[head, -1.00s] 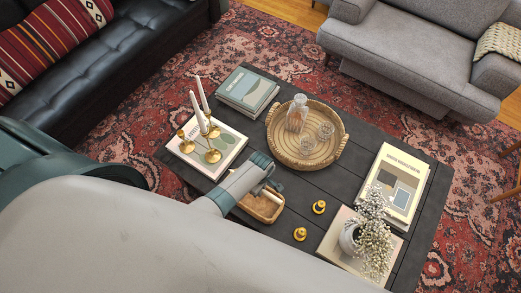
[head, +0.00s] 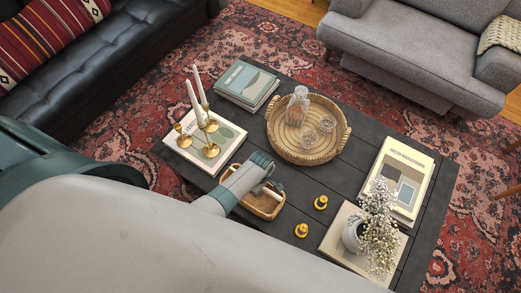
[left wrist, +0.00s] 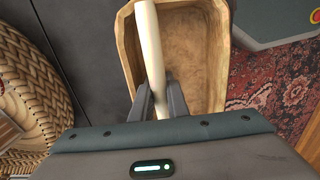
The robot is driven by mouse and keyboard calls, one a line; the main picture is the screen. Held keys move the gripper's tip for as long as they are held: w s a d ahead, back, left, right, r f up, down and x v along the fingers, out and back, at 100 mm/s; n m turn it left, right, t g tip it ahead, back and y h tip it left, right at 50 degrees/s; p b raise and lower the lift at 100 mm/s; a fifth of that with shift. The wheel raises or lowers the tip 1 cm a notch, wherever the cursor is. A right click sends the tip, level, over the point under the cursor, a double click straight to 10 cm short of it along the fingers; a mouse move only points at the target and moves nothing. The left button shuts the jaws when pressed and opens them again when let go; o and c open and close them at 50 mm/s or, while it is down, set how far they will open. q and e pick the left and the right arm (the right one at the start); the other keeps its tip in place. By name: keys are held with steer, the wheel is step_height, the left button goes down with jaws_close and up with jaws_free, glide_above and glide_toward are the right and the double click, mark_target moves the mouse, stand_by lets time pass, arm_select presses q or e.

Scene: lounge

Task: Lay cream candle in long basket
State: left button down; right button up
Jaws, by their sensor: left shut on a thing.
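My left gripper (head: 264,183) is over the long basket (head: 262,211), a tan oblong tray near the front edge of the dark table. In the left wrist view, the gripper (left wrist: 160,98) is shut on the cream candle (left wrist: 150,45), a pale slender stick. The candle lies along the left part of the long basket (left wrist: 199,60) in that view, overlapping its inside. I cannot tell whether it touches the basket floor. The arm hides part of the basket in the head view. My right gripper is not in view.
Brass candlesticks (head: 211,150) with two white candles stand on a book left of the basket. A round woven tray (head: 337,150) with a decanter and glasses is behind. Two small brass holders (head: 301,230) stand right of the basket, near a flower vase (head: 352,236).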

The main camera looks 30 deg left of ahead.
arm_select(q)
steer(key=shift+s+f, duration=0.35)
steer(key=shift+s, duration=0.15)
steer(key=c, duration=1.8)
jaws_free()
steer(key=shift+c, duration=0.2)
steer(key=shift+o, duration=1)
steer(key=shift+w, duration=0.1)
steer(key=shift+w+r, duration=0.1)
steer(key=shift+w, duration=0.05)
steer(key=shift+r, duration=0.2)
steer(key=shift+w+r, duration=0.15)
steer(key=shift+r, duration=0.3)
step_height(320, 180, up, 16)
steer(key=shift+p, duration=0.3)
